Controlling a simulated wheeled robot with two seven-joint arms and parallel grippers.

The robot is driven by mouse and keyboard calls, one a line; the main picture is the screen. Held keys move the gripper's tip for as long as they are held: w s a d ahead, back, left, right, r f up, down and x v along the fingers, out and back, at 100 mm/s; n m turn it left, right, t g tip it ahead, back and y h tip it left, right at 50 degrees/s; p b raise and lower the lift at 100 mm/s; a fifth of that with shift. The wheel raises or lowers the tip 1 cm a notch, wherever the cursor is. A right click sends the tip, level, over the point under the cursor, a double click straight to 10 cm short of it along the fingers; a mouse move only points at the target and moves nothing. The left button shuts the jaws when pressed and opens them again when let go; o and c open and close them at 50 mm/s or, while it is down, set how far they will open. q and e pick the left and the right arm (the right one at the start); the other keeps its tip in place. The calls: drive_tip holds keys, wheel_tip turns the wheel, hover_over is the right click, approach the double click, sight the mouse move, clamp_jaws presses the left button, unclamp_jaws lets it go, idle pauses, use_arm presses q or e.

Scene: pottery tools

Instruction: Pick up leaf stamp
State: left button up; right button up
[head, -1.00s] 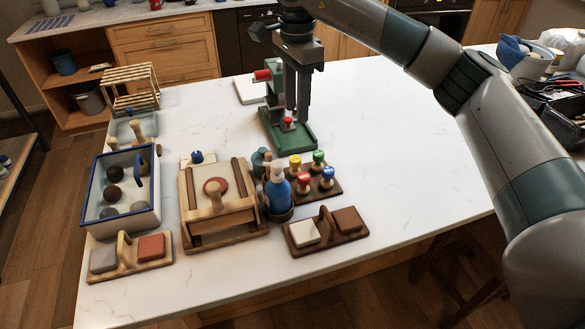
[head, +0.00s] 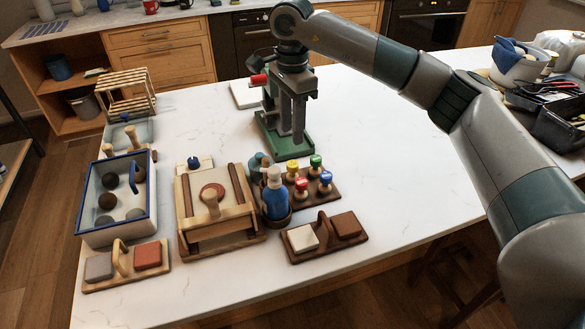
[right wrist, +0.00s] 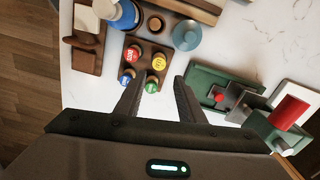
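Several round-topped stamps stand in a dark wooden holder (head: 325,196). In the head view their tops are yellow (head: 292,166), green (head: 315,160), red (head: 301,184) and blue (head: 325,178). The green-topped stamp (right wrist: 151,86) is nearest my fingers in the right wrist view, beside the yellow one (right wrist: 159,62). Lettering on the tops is too small to read, so I cannot tell for certain which is the leaf stamp. My right gripper (head: 292,136) is open and empty, behind the stamps and over the green press (head: 270,132). My left gripper is out of view.
A blue bottle (head: 275,196) stands left of the stamps, close to them. A wooden tile holder (head: 325,238) lies in front. A wooden slab press (head: 240,222) and a blue-rimmed box (head: 118,232) are further left.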

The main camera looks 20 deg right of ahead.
sight(292, 164)
wheel_tip(292, 164, down, 8)
drive_tip(key=p, duration=0.3)
drive_tip(key=shift+r, duration=0.1)
drive_tip(key=shift+f, duration=0.3)
drive_tip(key=shift+s+f+p, duration=0.1)
drive_tip(key=shift+f+p, duration=0.4)
drive_tip(key=shift+p, duration=0.15)
wheel_tip(292, 164, down, 4)
drive_tip(key=shift+a+r+p, duration=0.1)
drive_tip(key=shift+r+p, duration=0.1)
drive_tip(key=shift+p, duration=0.95)
drive_tip(key=shift+f, duration=0.3)
drive_tip(key=shift+c, duration=0.6)
drive_tip(key=c, duration=0.7)
